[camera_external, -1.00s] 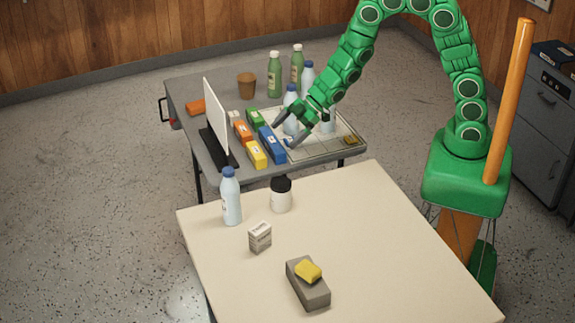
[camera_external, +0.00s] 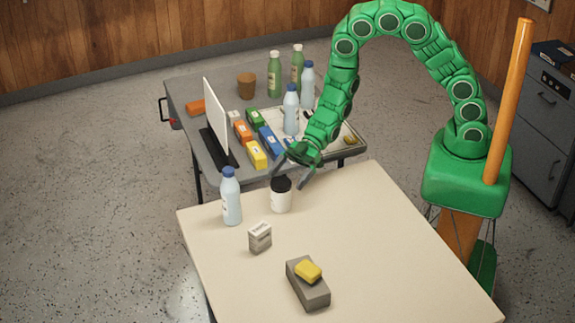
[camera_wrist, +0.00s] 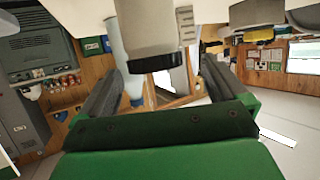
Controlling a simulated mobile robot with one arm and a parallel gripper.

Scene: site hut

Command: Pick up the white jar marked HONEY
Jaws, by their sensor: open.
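The white jar (camera_external: 281,199) with a black lid stands upright near the far edge of the cream table (camera_external: 370,230). Any HONEY marking is too small to read. My gripper (camera_external: 288,178) is open and empty above the jar, pointing down, with its fingers on either side of the lid. I cannot tell from this view whether a finger touches it. In the wrist view the black lid (camera_wrist: 153,55) and white body (camera_wrist: 150,20) appear upside down, ahead of and between the dark fingers of my gripper (camera_wrist: 160,72).
A blue-capped bottle (camera_external: 231,198) stands close left of the jar. A small carton (camera_external: 260,238) and a grey block (camera_external: 309,287) with a yellow sponge (camera_external: 308,270) lie nearer. A grey table (camera_external: 185,105) behind holds bottles and boxes. The cream table's right side is clear.

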